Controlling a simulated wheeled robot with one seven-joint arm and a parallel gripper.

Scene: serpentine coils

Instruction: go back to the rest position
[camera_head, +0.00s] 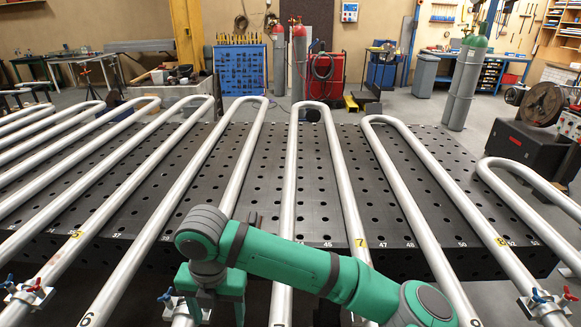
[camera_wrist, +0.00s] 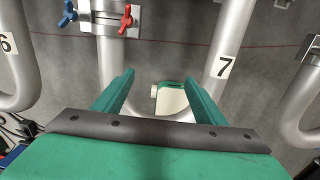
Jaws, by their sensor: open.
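My gripper (camera_wrist: 159,78) shows in the wrist view with its two green fingers spread apart. Nothing is held between them. In the head view my green arm reaches in from the lower right, bends at a grey joint and hangs down in front of the pipes. The fingers there are partly cut off by the bottom edge. The serpentine silver pipe coils (camera_head: 291,190) run over the dark perforated table (camera_head: 320,195). In the wrist view a pipe labelled 7 (camera_wrist: 225,60) passes right of the fingers, and a U-bend lies behind them.
A clamp (camera_wrist: 103,25) with blue and red handles grips a pipe just beyond my left finger. More clamps stand at the left (camera_head: 28,292) and right (camera_head: 545,302). A white and green object (camera_wrist: 172,97) shows below, between the fingers. Gas cylinders (camera_head: 466,85) stand behind the table.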

